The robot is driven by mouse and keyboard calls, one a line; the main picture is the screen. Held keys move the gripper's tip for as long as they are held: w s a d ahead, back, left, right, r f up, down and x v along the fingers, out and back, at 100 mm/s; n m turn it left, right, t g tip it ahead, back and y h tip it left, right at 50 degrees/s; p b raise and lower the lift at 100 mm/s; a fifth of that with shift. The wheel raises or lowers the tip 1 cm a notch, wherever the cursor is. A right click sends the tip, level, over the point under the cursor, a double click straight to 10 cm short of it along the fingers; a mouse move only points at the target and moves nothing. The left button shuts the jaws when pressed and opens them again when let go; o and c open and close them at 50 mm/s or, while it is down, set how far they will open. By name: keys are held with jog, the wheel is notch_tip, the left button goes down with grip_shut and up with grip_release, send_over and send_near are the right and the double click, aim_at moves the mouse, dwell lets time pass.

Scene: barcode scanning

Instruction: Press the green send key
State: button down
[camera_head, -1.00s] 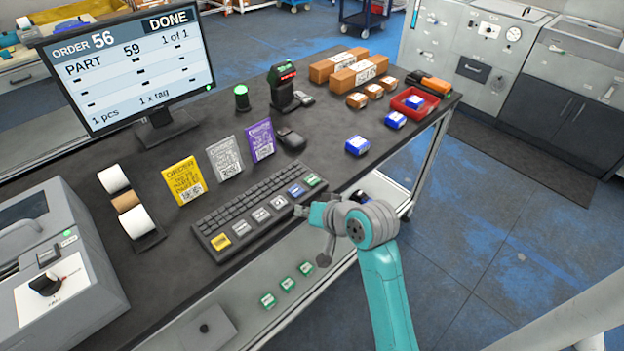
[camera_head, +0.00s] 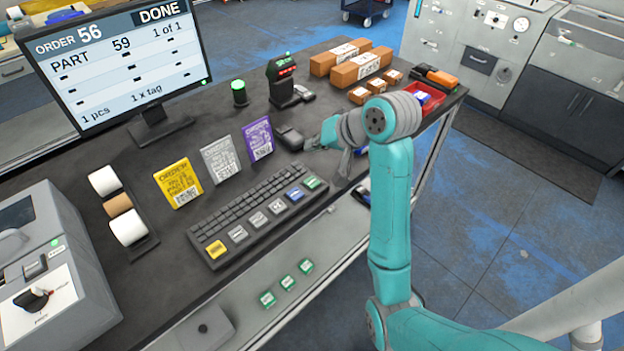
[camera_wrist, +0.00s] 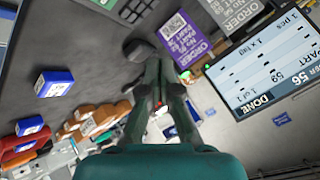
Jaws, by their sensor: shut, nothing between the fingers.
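The keyboard (camera_head: 258,216) lies on the dark bench. Its green key (camera_head: 312,182) is at the right end of the lower key row, beside a blue key (camera_head: 295,194). My gripper (camera_head: 309,146) is beyond the green key, close to the dark handheld device behind the keyboard, apart from the key. In the wrist view its fingers (camera_wrist: 161,70) are together with nothing between them. The monitor (camera_head: 120,65) reads order 56, DONE.
Yellow, grey and purple order cards (camera_head: 178,182) stand behind the keyboard. The dark handheld device (camera_head: 288,137) is near my fingers. Blue boxes (camera_wrist: 54,82), cartons (camera_head: 362,67) and a red bin (camera_head: 432,100) are to the right. Small green-marked pieces (camera_head: 287,282) sit on the lower front.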

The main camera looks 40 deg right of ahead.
aim_at(314, 183)
jog(key=shift+f, duration=0.1)
jog(key=shift+f, duration=4.3)
jog(key=shift+f, duration=0.1)
jog(key=shift+f, duration=0.35)
jog(key=shift+f, duration=0.4)
jog(key=shift+r, duration=0.85)
